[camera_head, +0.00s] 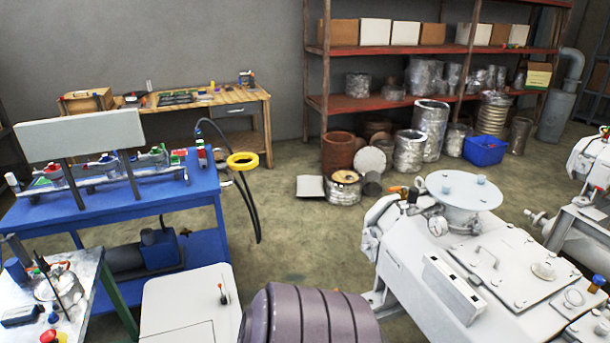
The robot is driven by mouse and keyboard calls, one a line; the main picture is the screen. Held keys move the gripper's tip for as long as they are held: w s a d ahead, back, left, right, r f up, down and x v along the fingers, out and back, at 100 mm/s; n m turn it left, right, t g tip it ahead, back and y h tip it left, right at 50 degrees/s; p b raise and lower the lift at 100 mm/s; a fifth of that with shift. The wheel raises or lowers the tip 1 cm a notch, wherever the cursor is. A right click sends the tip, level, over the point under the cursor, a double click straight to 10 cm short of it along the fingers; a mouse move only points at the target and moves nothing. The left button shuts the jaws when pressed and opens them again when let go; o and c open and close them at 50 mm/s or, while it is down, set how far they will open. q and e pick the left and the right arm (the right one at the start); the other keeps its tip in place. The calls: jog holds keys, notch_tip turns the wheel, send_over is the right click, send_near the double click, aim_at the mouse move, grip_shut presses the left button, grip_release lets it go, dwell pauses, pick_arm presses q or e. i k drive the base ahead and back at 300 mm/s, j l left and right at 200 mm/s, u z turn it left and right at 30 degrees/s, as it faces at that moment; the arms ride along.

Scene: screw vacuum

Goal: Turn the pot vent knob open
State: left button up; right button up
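At the lower left, a metal-topped table (92,258) carries a small silvery pot-like vessel (62,288). Thin black rods stand up at the vessel and partly cover it. A small red knob-like part (62,338) and a blue one (53,318) show near the bottom edge of the picture. I cannot tell which part is the pot vent knob or how it is turned. Neither of my grippers shows in this view.
A blue workbench (135,195) with valves and pipework stands behind that table. A white cabinet (185,305), a ribbed purple-grey cylinder (310,318) and a large white machine (440,265) fill the front. Open floor (290,240) lies between the bench and the machine.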

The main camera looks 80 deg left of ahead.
aim_at(52, 318)
jog(key=u, duration=4.5)
